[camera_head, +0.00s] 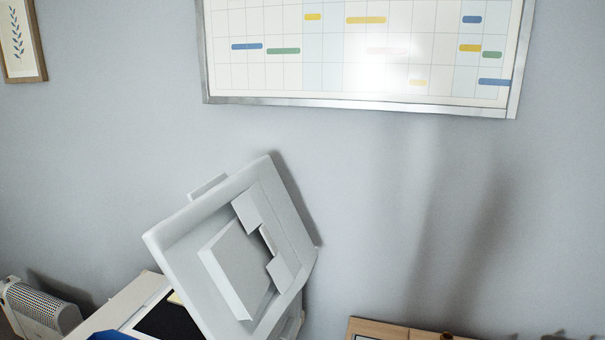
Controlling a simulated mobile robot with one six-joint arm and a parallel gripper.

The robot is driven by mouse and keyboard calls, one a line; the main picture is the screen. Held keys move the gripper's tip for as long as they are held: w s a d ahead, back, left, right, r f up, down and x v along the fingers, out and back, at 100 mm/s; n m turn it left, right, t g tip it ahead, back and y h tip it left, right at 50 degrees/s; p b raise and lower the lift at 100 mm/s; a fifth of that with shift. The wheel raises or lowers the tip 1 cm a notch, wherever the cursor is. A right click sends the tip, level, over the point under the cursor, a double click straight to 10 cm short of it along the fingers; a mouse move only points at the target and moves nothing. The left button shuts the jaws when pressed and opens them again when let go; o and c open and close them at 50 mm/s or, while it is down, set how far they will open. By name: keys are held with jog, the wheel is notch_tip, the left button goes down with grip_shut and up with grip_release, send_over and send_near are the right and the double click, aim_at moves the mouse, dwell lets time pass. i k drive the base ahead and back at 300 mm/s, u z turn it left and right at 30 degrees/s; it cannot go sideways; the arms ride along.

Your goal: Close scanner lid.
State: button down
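The scanner lid (180,232) is pale grey and stands open, tilted up steeply in the lower middle of the head view. Its top side, with raised block shapes (237,262), shows toward me. The scanner body (128,303) is below it to the left, cut off by the bottom edge. A dark scanner bed (172,322) shows between the body's rim and the lid. My gripper does not show in this view.
A whiteboard planner (285,80) hangs on the grey wall behind. A framed picture (22,40) hangs at upper left. A perforated white object (38,308) is at lower left. A wooden item (385,328) is at the bottom right. A blue thing (110,336) shows at the bottom edge.

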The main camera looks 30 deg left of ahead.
aim_at(217, 270)
jog(key=u, duration=3.25)
jog(key=i, duration=0.65)
jog(key=z, duration=1.6)
